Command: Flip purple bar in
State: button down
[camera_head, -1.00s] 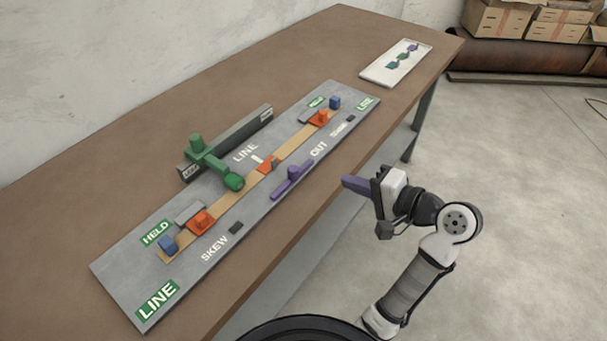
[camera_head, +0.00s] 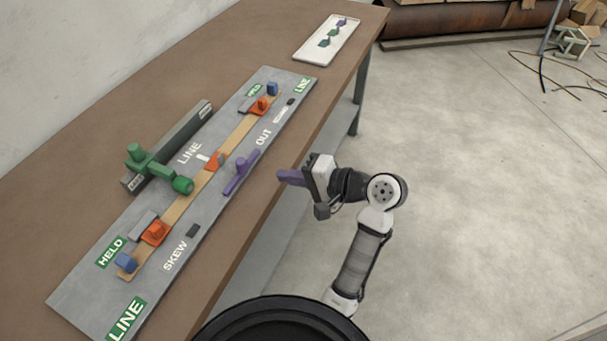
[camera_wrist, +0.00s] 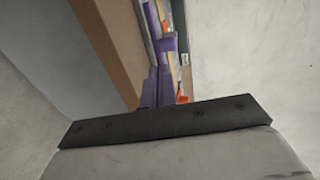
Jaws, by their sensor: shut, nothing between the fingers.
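The purple bar (camera_head: 235,184) lies on the near side of the grey board (camera_head: 75,290), beside the OUT label and apart from the tan strip (camera_head: 190,198). A purple knob stands up from its middle. My gripper (camera_head: 280,175) has purple fingers, shut and empty. It is to the right of the bar, just off the table's near edge, apart from the bar. In the wrist view the fingers (camera_wrist: 154,88) point toward the board. Purple parts of the board show beyond them there, small and partly hidden.
A green lever (camera_head: 160,170) with knobs reaches from a grey block toward the strip. Orange pieces (camera_head: 154,232) and blue pieces (camera_head: 126,263) sit along the strip. A white tray (camera_head: 312,50) with small parts is at the far end. The floor right of my arm is clear.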

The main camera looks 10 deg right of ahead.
aim_at(241, 161)
jog(key=x, duration=0.2)
jog(key=p+x, duration=0.1)
jog(key=x, duration=0.2)
jog(key=r+x, duration=0.1)
jog(key=x, duration=0.1)
jog(key=shift+w+a, duration=0.3)
jog(key=shift+a, duration=0.1)
jog(key=shift+a+p, duration=0.1)
jog(key=shift+p, duration=0.2)
jog(key=w+a+p, duration=0.1)
jog(key=a, duration=0.1)
jog(key=w+a+p, duration=0.1)
jog(key=w+a, duration=0.1)
jog(key=shift+w+a, duration=0.15)
